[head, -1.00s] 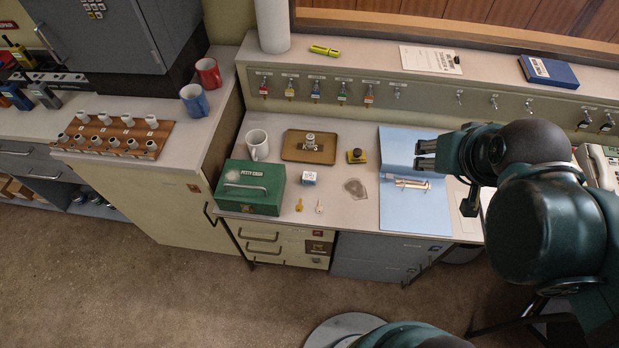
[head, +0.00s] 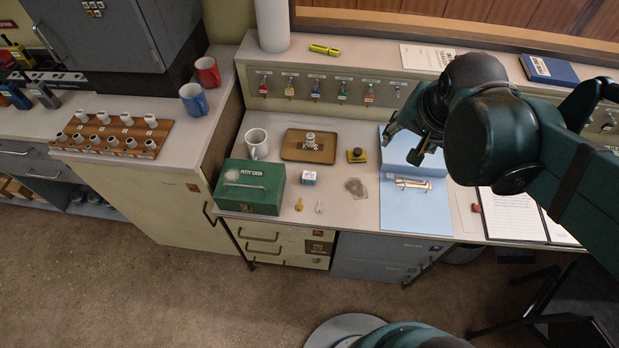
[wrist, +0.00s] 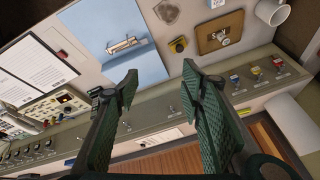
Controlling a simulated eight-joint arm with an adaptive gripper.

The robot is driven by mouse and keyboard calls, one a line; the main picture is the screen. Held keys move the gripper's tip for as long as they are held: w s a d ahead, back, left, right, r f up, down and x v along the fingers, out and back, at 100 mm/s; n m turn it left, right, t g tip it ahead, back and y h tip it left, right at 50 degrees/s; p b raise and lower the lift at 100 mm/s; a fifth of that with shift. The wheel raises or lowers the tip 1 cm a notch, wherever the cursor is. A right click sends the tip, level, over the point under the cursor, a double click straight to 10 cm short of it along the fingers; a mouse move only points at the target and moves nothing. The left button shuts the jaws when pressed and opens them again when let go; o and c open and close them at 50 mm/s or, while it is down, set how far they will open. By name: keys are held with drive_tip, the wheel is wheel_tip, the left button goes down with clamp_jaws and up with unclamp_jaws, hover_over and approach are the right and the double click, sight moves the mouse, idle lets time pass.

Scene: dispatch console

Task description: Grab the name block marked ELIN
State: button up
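No name block with readable ELIN lettering shows in either view. A small blue-and-white block (head: 309,177) sits on the desk right of the green cash box; its marking is too small to read. A brown tray (head: 290,155) behind it holds a small pale object (head: 310,139), also seen in the wrist view (wrist: 223,40). My gripper (head: 402,147) is above the back of the blue folder (head: 417,215), right of the block and tray. In the wrist view my gripper (wrist: 159,82) has its two fingers wide apart with nothing between them.
The green cash box (head: 250,190) and white mug (head: 256,141) stand at the desk's left. A yellow-and-black item (head: 356,155) lies between tray and folder. Two small keys lie near the front edge. Tagged keys hang along the back panel (head: 290,88). Papers (head: 512,212) lie right.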

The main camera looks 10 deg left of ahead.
drive_tip(key=w+a+f+m+g, duration=0.2)
drive_tip(key=w+a+f+m, duration=0.25)
drive_tip(key=a, duration=0.25)
drive_tip(key=m+g+h+b, duration=0.2)
drive_tip(key=m+g, duration=0.1)
drive_tip(key=m, duration=0.6)
hover_over(309, 175)
drive_tip(key=f, duration=1.8)
drive_tip(key=shift+w+a+f, duration=0.1)
drive_tip(key=shift+a+f, duration=0.1)
drive_tip(key=shift+a, duration=0.1)
drive_tip(key=shift+a+f, duration=0.35)
drive_tip(key=shift+f, duration=0.15)
drive_tip(key=shift+d+f+b, duration=0.2)
drive_tip(key=shift+f+b, duration=0.15)
drive_tip(key=shift+f, duration=0.95)
drive_tip(key=shift+d+f+b, duration=0.2)
drive_tip(key=shift+f+b, duration=0.2)
drive_tip(key=shift+f, duration=0.9)
drive_tip(key=shift+d+f+b, duration=0.2)
drive_tip(key=shift+f+b, duration=0.15)
drive_tip(key=shift+f, duration=0.9)
